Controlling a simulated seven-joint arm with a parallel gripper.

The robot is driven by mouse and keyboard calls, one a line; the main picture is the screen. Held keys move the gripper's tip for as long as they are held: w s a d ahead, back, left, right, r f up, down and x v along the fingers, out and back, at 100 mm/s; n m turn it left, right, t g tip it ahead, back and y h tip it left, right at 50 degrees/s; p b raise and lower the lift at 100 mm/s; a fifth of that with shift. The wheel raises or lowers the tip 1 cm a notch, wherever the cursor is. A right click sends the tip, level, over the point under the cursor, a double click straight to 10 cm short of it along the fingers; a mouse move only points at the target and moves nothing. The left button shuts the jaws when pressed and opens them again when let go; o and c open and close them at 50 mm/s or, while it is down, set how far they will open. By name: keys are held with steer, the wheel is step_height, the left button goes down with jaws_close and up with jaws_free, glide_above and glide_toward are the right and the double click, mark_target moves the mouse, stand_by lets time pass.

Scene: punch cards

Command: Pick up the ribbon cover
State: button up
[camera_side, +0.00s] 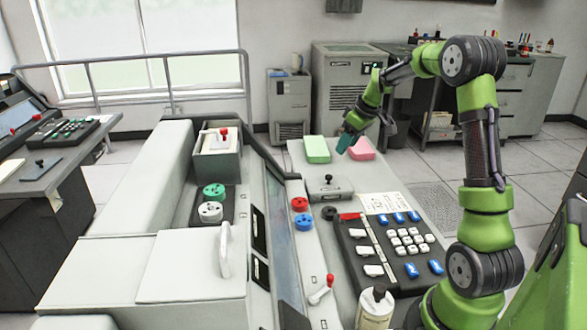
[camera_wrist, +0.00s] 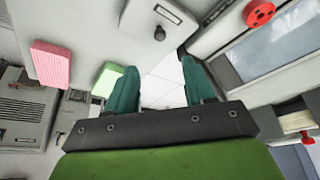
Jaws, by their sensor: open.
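No part is clearly labelled as the ribbon cover. The likeliest one is a grey plate with a black knob (camera_side: 329,190), lying on the console between the pastel blocks and the button panel. This plate also shows at the top of the wrist view (camera_wrist: 162,14), beyond the fingertips. A large white panel with an upright handle (camera_side: 190,268) lies further left. My gripper (camera_side: 346,141) is open, with teal fingers, above the back of the console and apart from the plate. In the wrist view, both fingers (camera_wrist: 160,72) show with nothing between them.
A green block (camera_side: 317,150) and a pink block (camera_side: 362,149) lie close to my gripper. Red (camera_side: 299,204) and blue (camera_side: 304,223) round knobs stand left of the button panel (camera_side: 395,245). A bottle (camera_side: 374,306) stands at the front.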

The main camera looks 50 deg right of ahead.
mark_target(329, 176)
steer(key=x, duration=1.3)
steer(key=shift+w+f, duration=0.1)
jaws_close()
